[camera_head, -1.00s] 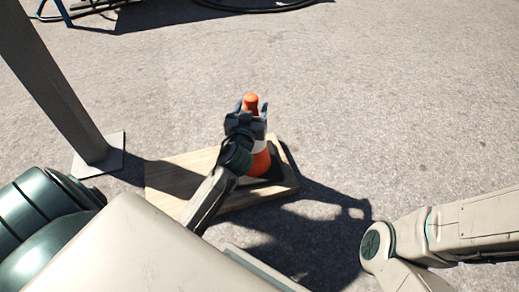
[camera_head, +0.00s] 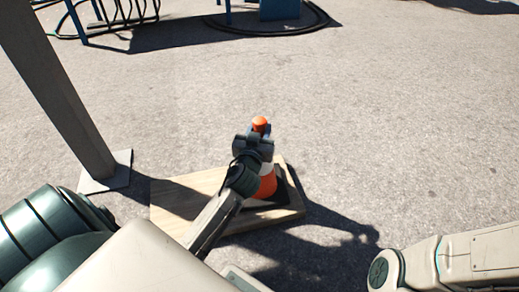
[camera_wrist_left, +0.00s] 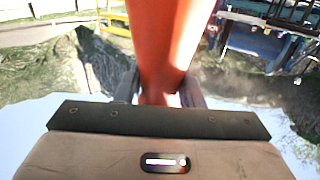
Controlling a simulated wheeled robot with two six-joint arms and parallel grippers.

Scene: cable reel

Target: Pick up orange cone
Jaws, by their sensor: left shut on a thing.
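The orange cone (camera_head: 267,183) with a white band and a dark base stands upright on a wooden board (camera_head: 179,202) in the head view. My left gripper (camera_head: 259,137) is shut on the cone near its top, with the orange tip showing just above the fingers. In the left wrist view the cone's orange body (camera_wrist_left: 165,45) runs down between the two fingers (camera_wrist_left: 160,92). The cone's base appears to be resting on the board, partly hidden by my left arm. My right gripper is not in view; only part of my right arm shows at the lower right.
A grey post with a square foot (camera_head: 106,172) stands left of the board. A black cable ring and a blue stand (camera_head: 280,10) are at the far top, with a dark rack (camera_head: 110,14) to the left. The pavement to the right is clear.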

